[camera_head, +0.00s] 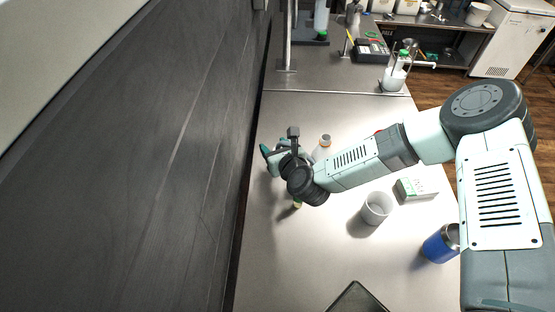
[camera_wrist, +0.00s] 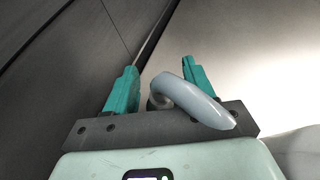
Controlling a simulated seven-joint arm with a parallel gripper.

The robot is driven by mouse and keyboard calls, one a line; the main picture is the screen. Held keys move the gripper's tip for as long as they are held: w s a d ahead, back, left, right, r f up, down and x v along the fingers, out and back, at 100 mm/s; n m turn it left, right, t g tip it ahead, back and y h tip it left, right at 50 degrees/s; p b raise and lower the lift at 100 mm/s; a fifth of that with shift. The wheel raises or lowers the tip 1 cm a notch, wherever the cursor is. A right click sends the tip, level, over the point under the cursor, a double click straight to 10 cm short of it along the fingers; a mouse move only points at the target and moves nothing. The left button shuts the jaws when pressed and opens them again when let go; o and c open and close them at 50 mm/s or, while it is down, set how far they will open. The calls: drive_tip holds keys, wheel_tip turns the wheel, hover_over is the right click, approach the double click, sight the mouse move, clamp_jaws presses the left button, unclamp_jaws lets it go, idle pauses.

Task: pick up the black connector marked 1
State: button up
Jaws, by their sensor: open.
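My gripper (camera_head: 271,152) is above the left part of the metal bench, close to the dark wall. In the wrist view its two teal fingers (camera_wrist: 160,67) stand apart, open. A curved grey-blue tube-like piece (camera_wrist: 190,98) shows between and in front of the finger bases, with a darker part (camera_wrist: 155,101) at its left end. I cannot tell what it belongs to or whether it touches the fingers. I cannot make out a black connector marked 1 in either view; my gripper and forearm hide part of the bench.
A white cup (camera_head: 376,208), a white-and-green box (camera_head: 416,189) and a blue can (camera_head: 439,246) stand further right. A dark-framed object (camera_head: 357,299) lies at the near edge. The bench (camera_head: 290,262) is clear at near left.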

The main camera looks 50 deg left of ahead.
clamp_jaws()
idle(0.3)
